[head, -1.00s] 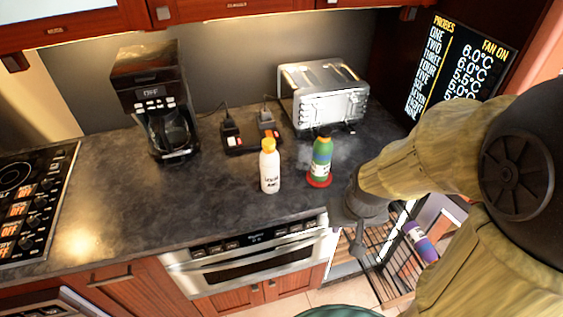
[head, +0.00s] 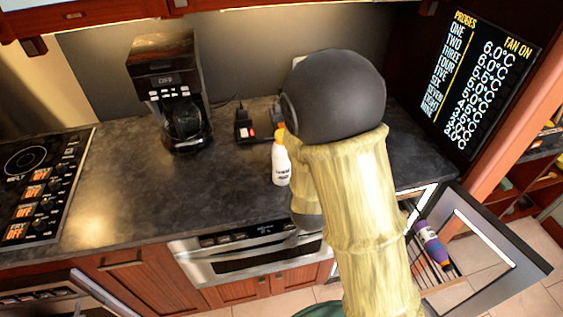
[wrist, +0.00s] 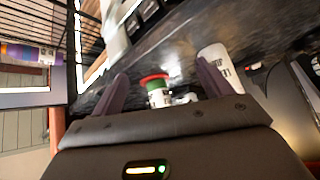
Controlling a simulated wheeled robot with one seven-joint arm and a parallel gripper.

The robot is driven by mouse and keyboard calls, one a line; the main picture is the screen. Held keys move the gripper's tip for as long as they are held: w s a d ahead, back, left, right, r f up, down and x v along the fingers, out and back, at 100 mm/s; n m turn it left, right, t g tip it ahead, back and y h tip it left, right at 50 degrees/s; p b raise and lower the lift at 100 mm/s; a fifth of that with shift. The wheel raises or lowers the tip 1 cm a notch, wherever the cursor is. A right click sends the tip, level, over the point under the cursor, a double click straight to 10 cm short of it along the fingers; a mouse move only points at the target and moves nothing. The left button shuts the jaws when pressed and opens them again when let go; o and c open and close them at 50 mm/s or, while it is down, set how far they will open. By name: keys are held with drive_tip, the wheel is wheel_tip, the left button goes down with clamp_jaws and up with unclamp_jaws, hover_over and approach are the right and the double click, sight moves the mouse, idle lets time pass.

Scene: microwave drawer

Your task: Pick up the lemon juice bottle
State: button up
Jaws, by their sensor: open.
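The white bottle with a yellow cap, which looks like the lemon juice bottle (head: 281,163), stands upright on the dark counter, just left of my arm in the head view. In the wrist view this white bottle (wrist: 216,66) shows beyond and just outside the right finger. My gripper (wrist: 162,70) is open and empty. A green bottle with a red base (wrist: 156,88) appears ahead between its fingers, partly hidden by the gripper body. In the head view my arm hides the gripper and the green bottle.
A coffee maker (head: 175,92) and a small black charger stand (head: 246,128) are behind on the counter (head: 110,185). Below, an open door (head: 497,245) and a rack with a purple bottle (head: 431,242) are at the right. The counter's left part is clear.

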drive_tip(key=a+r+n+t, duration=0.1)
drive_tip(key=a+n+t, duration=0.2)
drive_tip(key=a+t, duration=0.6)
drive_tip(key=shift+w+r+t+b, duration=0.15)
drive_tip(key=shift+r+t+b, duration=0.2)
drive_tip(key=shift+t, duration=0.25)
drive_tip(key=shift+f+b, duration=0.15)
drive_tip(key=shift+b, duration=0.25)
drive_tip(key=w+b, duration=0.1)
drive_tip(key=b, duration=0.2)
drive_tip(key=shift+a, duration=0.15)
drive_tip(key=shift+w+b, duration=0.1)
drive_tip(key=shift+b, duration=0.55)
drive_tip(key=w+b, duration=0.1)
drive_tip(key=b, duration=0.3)
drive_tip(key=shift+w+d+b, duration=0.1)
drive_tip(key=shift+d+b, duration=0.2)
drive_tip(key=shift+b, duration=0.8)
